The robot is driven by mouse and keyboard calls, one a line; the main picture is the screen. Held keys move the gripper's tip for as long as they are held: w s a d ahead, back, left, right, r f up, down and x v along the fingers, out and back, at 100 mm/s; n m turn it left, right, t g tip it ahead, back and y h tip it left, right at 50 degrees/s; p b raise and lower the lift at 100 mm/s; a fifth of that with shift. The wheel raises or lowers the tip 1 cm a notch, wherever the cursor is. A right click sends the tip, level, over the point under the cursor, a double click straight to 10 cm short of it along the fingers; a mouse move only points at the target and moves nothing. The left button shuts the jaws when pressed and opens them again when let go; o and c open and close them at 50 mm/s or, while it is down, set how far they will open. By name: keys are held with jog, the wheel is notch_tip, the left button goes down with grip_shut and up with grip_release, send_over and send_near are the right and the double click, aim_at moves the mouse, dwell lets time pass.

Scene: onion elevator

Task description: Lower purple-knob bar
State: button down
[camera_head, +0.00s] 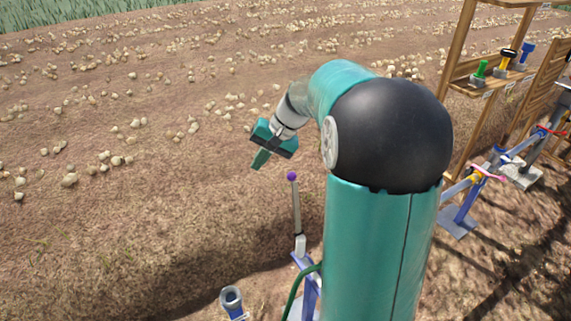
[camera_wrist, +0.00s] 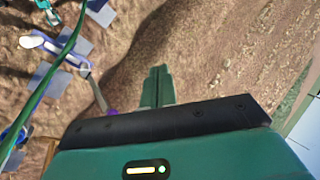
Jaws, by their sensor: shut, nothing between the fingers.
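The purple-knob bar (camera_head: 296,215) stands nearly upright in the head view, with its purple knob (camera_head: 292,176) at the top and its lower end in a blue stand. My gripper (camera_head: 260,160) is shut and empty, up and to the left of the knob in the head view, apart from it in the picture. In the wrist view the shut fingers (camera_wrist: 157,88) point up the picture, and the bar (camera_wrist: 97,94) shows to their left. The knob (camera_wrist: 112,112) there is partly hidden behind my gripper's body.
A grey-blue pipe end (camera_head: 232,299) stands at the bottom. A wooden rack (camera_head: 465,80) with green, yellow and blue tools is at the right. Blue stands with coloured handles (camera_head: 470,185) stand below it. Open soil with scattered onions (camera_head: 130,125) lies to the left.

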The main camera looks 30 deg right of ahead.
jog(key=w+d+f+m+t+y, duration=0.1)
jog(key=d+f+m+t, duration=0.1)
jog(key=d+f, duration=0.55)
jog(key=w+d+f+m+t+y, duration=0.2)
jog(key=d+f+m, duration=0.15)
jog(key=d, duration=0.65)
jog(key=w+d+f+m+t+y, duration=0.1)
jog(key=d+f+t, duration=0.2)
jog(key=d+f, duration=0.45)
jog(key=w+a, duration=0.3)
jog(key=a, duration=0.3)
jog(key=shift+w+a, duration=0.35)
jog(key=shift+a, duration=0.05)
jog(key=shift+s, duration=0.15)
